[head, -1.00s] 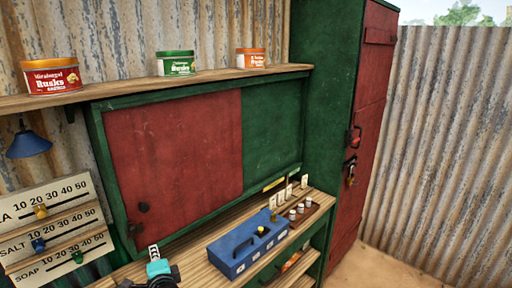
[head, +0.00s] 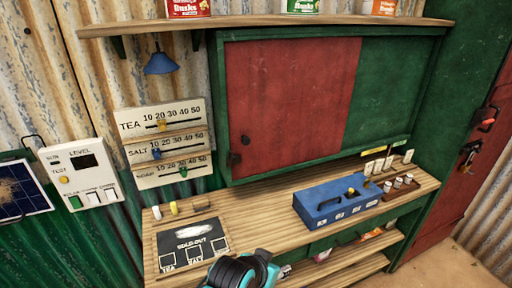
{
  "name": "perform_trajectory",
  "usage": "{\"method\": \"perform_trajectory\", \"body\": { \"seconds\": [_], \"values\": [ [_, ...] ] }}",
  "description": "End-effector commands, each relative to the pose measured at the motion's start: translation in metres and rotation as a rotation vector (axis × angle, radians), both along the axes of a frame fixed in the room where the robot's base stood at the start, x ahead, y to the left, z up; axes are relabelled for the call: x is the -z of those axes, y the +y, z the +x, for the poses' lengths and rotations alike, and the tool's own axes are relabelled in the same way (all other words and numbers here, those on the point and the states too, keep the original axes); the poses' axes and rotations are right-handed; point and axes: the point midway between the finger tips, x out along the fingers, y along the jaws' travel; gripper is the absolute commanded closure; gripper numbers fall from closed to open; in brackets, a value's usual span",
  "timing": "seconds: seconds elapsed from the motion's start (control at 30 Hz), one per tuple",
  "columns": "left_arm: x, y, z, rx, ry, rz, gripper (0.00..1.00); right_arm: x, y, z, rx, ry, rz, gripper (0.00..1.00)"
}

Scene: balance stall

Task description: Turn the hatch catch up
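The hatch (head: 290,100) is a red panel beside a green one in a green frame, above the wooden counter. The hatch catch (head: 234,158) is a small dark piece at the red panel's lower left edge, by the frame. Its exact angle is too small to tell. A dark round knob (head: 245,139) sits just above it. My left gripper (head: 283,271) is at the bottom edge, below and to the right of the catch and well apart from it. Black and teal arm parts show there; its fingers are not clear. My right gripper is not in view.
A blue box (head: 338,202) with a handle stands on the counter (head: 272,205). A sold-out board (head: 193,243) lies at its left. Slider boards (head: 166,126) and a blue lamp (head: 160,64) are left of the hatch. A shelf (head: 270,24) with tins runs above.

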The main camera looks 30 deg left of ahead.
Motion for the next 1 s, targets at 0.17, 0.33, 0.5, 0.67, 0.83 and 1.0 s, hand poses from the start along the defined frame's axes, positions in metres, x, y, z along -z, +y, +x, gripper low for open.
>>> {"method": "perform_trajectory", "body": {
  "seconds": [0.17,0.33,0.5,0.67,0.83,1.0],
  "values": [
    [-0.080,-0.025,0.107,0.069,-0.419,-0.095,0.61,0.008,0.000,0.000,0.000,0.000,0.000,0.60],
    [-0.163,0.029,0.190,-0.144,-0.857,-0.077,0.61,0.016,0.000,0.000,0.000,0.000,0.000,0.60],
    [-0.164,0.131,0.214,-0.556,-1.010,0.053,0.61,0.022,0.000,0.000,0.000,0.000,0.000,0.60],
    [-0.121,0.194,0.205,-0.848,-0.936,0.161,0.61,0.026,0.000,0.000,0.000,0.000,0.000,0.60],
    [-0.095,0.217,0.197,-0.960,-0.868,0.206,0.61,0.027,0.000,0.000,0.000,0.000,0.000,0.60],
    [-0.093,0.235,0.210,-0.967,-0.864,0.210,0.61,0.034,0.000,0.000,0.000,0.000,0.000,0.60]
  ]
}}
